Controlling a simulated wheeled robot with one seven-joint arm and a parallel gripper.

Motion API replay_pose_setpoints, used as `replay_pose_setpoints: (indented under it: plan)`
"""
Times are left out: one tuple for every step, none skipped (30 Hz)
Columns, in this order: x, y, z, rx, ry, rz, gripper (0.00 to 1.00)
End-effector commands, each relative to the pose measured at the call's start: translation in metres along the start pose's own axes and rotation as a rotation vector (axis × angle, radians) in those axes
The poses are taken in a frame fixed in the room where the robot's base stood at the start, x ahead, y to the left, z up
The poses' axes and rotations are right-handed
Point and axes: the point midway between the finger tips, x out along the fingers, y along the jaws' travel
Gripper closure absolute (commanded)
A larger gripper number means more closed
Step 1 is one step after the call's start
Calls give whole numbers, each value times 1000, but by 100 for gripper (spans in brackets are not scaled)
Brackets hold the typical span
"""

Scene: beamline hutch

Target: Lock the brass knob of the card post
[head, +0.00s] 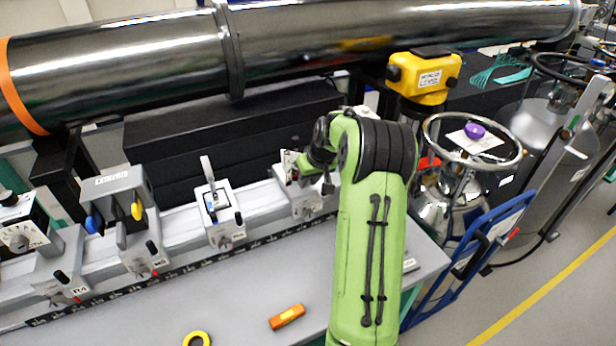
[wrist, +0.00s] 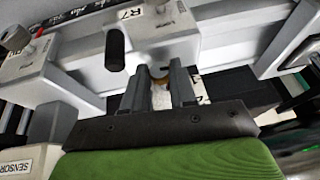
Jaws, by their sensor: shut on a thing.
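The card post stands on a white carrier (head: 302,197) on the rail, right of the middle in the head view, with its small card (head: 290,166) showing beside my arm. My gripper (wrist: 161,78) reaches the post from the right; its fingertips are hard to make out in the head view. In the wrist view its two grey fingers are shut on the brass knob (wrist: 160,83), of which only a small brownish bit shows between them. The rest of the knob is hidden by the fingers. The carrier with an R7 label (wrist: 130,13) lies just beyond the fingertips.
A large steel pipe (head: 130,65) runs above. An orange block (head: 287,316) and a yellow ring (head: 197,339) lie on the bench front. A yellow level (head: 424,75) stands behind right.

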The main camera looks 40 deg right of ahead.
Motion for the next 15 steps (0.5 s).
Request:
replay_pose_setpoints:
  plan:
    - [-3, 1, 0, 12, -4, -23, 100]
    - [-3, 1, 0, 15, -4, -34, 100]
    - [-3, 0, 0, 17, -3, -41, 100]
    - [-2, 0, 0, 17, -3, -43, 100]
    - [-2, 0, 0, 16, -3, -44, 100]
    - [-2, 0, 0, 16, -2, -43, 100]
    - [-1, 0, 0, 16, -2, -42, 100]
    - [-1, 0, 0, 16, -2, -42, 100]
    - [-1, 0, 0, 16, -2, -42, 100]
    - [-1, 0, 0, 16, -2, -42, 100]
    - [-1, 0, 0, 16, -2, -42, 71]
    - [-1, 0, 0, 16, -2, -42, 65]
    - [-1, 0, 0, 16, -2, -42, 60]
    - [-1, 0, 0, 16, -2, -42, 55]
    - [-1, 0, 0, 16, -2, -42, 49]
